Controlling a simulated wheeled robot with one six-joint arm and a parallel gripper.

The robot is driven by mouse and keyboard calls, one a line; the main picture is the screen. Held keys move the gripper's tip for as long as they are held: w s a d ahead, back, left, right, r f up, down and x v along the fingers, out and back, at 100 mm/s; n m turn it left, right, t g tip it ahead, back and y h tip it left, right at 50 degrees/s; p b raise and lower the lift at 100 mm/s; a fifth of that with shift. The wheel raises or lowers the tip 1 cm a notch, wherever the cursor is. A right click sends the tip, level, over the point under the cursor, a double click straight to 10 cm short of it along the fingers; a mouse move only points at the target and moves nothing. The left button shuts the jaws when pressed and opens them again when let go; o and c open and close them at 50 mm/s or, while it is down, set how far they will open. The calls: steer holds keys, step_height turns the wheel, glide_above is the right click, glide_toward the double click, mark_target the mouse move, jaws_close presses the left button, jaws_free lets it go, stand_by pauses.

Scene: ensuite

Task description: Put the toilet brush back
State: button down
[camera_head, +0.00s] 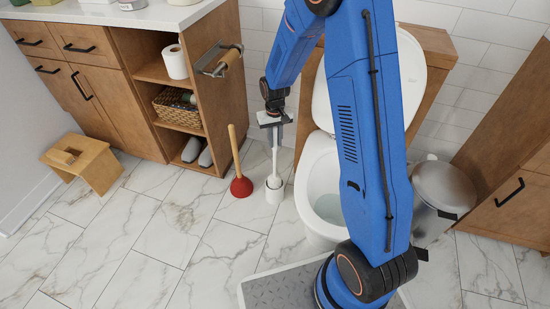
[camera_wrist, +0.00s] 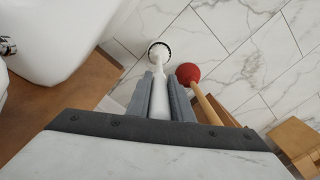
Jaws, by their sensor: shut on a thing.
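The toilet brush has a slim white handle (camera_head: 274,158) that runs down from my gripper (camera_head: 275,138). The handle also shows in the wrist view (camera_wrist: 160,98), between the two grey fingers of my gripper (camera_wrist: 161,80), which are shut on it. The white cylindrical holder (camera_head: 275,193) stands on the floor directly below. The brush's lower end is at the holder's mouth and looks at least partly inside it. In the wrist view the holder's dark-edged rim (camera_wrist: 158,47) shows around the brush's lower end. How deep the brush sits is hidden.
A plunger with a red cup (camera_head: 241,187) and wooden handle stands close left of the holder. The toilet (camera_head: 322,185) is close on the right, with a metal bin (camera_head: 443,190) beyond it. A wooden cabinet (camera_head: 215,110) stands to the left. Floor in front is clear.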

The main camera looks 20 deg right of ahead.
mark_target(275, 151)
step_height(275, 151, down, 9)
stand_by(0.5)
steer(key=shift+f, duration=0.2)
steer(key=c, duration=1.6)
jaws_free()
steer(key=shift+o, duration=0.2)
steer(key=shift+r, duration=0.15)
